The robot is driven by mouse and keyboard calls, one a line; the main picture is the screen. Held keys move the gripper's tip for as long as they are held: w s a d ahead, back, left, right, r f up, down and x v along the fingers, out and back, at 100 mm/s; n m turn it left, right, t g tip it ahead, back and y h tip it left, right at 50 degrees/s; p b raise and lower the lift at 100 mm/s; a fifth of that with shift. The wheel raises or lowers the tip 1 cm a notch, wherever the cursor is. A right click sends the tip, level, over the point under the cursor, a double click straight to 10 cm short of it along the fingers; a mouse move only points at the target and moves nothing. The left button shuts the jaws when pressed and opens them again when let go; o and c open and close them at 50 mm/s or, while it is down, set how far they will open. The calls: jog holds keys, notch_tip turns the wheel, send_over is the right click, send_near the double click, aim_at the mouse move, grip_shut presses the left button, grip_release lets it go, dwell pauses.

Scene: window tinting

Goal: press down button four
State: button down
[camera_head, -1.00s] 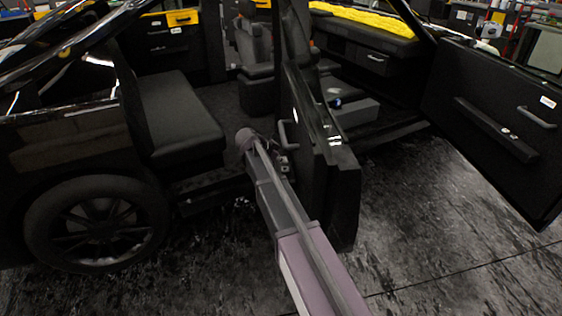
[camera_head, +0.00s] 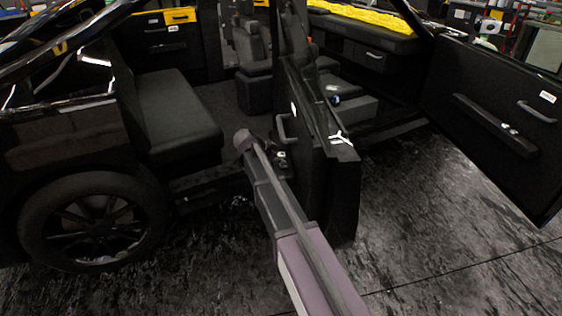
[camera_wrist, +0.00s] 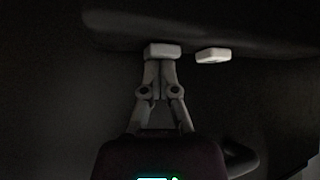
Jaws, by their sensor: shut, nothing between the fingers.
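My gripper (camera_wrist: 161,64) shows in the wrist view with its two fingers shut together and nothing between them. Its fingertips are at a small pale button (camera_wrist: 163,50), overlapping its lower edge; I cannot tell whether the button is pressed. A second pale button (camera_wrist: 213,55) sits just to the right, apart from the fingers. Both are on the underside edge of a dark door panel ledge. No numbers can be read, so I cannot tell which is button four. In the head view, my gripper (camera_head: 281,160) is at the inner side of the open middle door (camera_head: 318,180), small and dark.
A dark door handle (camera_head: 283,129) is close above my gripper. Another open door (camera_head: 480,120) stands at the right with small pale switches (camera_head: 510,130) on its armrest. A rear seat (camera_head: 175,115) and wheel (camera_head: 93,222) are at the left. Floor is clear at lower right.

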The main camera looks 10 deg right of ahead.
jog(key=shift+s+f+b, duration=0.15)
jog(key=shift+f+b, duration=0.5)
jog(key=shift+f, duration=0.1)
jog(key=shift+r, duration=0.1)
notch_tip(320, 180, up, 4)
jog(key=p, duration=0.4)
jog(key=shift+r+p, duration=0.1)
jog(key=shift+p, duration=0.2)
jog(key=p+v, duration=0.7)
jog(key=v, duration=0.3)
dwell(0.7)
